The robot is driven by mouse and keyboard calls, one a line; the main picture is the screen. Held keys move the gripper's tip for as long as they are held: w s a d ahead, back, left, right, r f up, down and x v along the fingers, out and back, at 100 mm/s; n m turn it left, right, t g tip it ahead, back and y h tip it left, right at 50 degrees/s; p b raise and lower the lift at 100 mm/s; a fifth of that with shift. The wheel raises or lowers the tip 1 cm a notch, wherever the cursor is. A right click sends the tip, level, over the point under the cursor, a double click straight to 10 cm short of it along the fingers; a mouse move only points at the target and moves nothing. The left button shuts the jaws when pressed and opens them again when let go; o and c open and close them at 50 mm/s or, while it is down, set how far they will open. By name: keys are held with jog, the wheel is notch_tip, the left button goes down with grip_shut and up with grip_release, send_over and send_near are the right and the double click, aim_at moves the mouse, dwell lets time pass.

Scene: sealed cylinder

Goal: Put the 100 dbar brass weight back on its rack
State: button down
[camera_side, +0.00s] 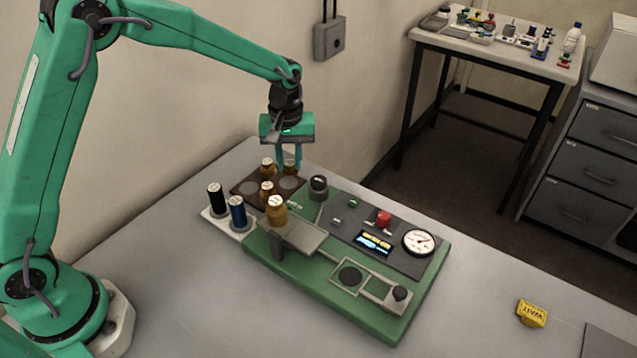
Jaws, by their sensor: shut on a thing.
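My gripper (288,166) points down over the far side of the dark brown rack (240,186). It is shut on a brass weight (291,168), which is partly hidden by the fingers. The held weight is at or just above the rack; I cannot tell whether it touches. Two other brass weights (267,166) (267,188) stand on the rack. Pale round spots (289,183) (248,188) on the rack are empty. Another, larger brass weight (277,209) stands on the green apparatus (330,275). The markings on the weights are too small to read.
A black cylinder (216,198) and a blue cylinder (237,212) stand on a white holder beside the rack. The apparatus carries a dial gauge (419,242), a red knob (383,217) and a dark knob (318,187). A yellow block (532,313) lies at right.

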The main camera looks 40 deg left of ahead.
aim_at(289, 183)
jog(key=shift+w+a+f, duration=0.4)
jog(key=shift+w+a, duration=0.05)
jog(key=shift+a, duration=0.15)
jog(key=shift+w+a+f, duration=0.4)
jog(key=shift+a, duration=0.15)
jog(key=shift+f, duration=0.1)
jog(key=shift+f, duration=1.9)
jog(key=shift+f, duration=0.1)
jog(key=c, duration=1.2)
grip_release()
notch_tip(289, 183, up, 12)
jog(key=shift+r, duration=0.1)
